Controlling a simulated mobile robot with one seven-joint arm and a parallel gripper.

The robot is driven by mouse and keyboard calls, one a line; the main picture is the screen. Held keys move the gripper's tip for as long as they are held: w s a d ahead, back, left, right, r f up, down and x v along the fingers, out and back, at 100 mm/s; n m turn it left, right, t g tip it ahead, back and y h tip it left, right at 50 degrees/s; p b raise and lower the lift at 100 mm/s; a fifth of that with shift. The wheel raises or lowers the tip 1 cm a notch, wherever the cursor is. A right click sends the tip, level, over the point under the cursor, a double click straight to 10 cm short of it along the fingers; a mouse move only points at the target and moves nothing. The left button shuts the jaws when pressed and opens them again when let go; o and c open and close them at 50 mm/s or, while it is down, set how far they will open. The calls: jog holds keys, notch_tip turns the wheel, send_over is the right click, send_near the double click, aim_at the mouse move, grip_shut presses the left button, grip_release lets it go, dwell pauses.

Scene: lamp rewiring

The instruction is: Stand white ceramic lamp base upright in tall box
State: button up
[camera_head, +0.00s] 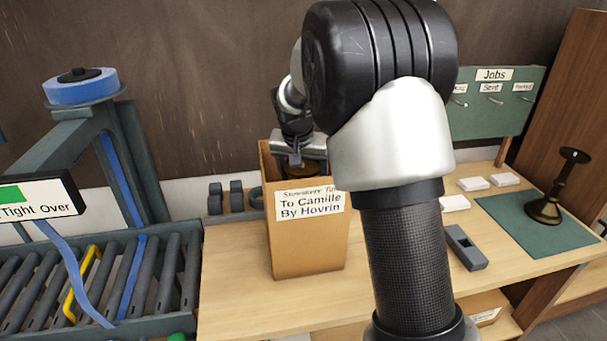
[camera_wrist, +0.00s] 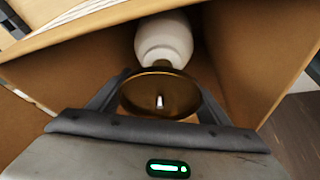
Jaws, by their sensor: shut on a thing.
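The white ceramic lamp base (camera_wrist: 164,38) shows in the wrist view as a rounded white body beyond a round brass plate (camera_wrist: 160,105) with a small pale stub at its middle. My gripper (camera_wrist: 162,92) is shut on the lamp base at the brass end, one finger at each side. The lamp base is inside the tall cardboard box (camera_head: 308,241), between its brown walls.
A roller conveyor (camera_head: 120,280) stands left of the wooden bench (camera_head: 240,300). Dark clips (camera_head: 226,196) stand just left of the box. To the right are a grey block (camera_head: 466,247), white cards (camera_head: 473,184) and a dark lamp stand (camera_head: 556,190) on a green mat (camera_head: 520,234).

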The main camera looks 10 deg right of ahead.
jog(key=shift+r, duration=0.1)
jog(key=o, duration=2.1)
jog(key=shift+c, duration=0.2)
jog(key=shift+r+p, duration=0.4)
jog(key=shift+p, duration=0.1)
jog(key=v, duration=1.1)
jog(key=shift+s+r, duration=0.25)
jog(key=shift+r, duration=0.05)
jog(key=shift+s+r, duration=0.2)
jog(key=shift+r, duration=0.05)
jog(key=s+d+r+n+y, duration=0.15)
jog(key=s+r, duration=0.25)
jog(key=s, duration=1.1)
jog(key=s+f+n, duration=0.1)
jog(key=s+f, duration=0.1)
jog(key=s, duration=0.6)
jog(key=s+f+n+t, duration=0.1)
jog(key=s+f+n, duration=0.1)
jog(key=s, duration=0.5)
jog(key=shift+s+f+t, duration=0.3)
jog(key=shift+s+f, duration=0.1)
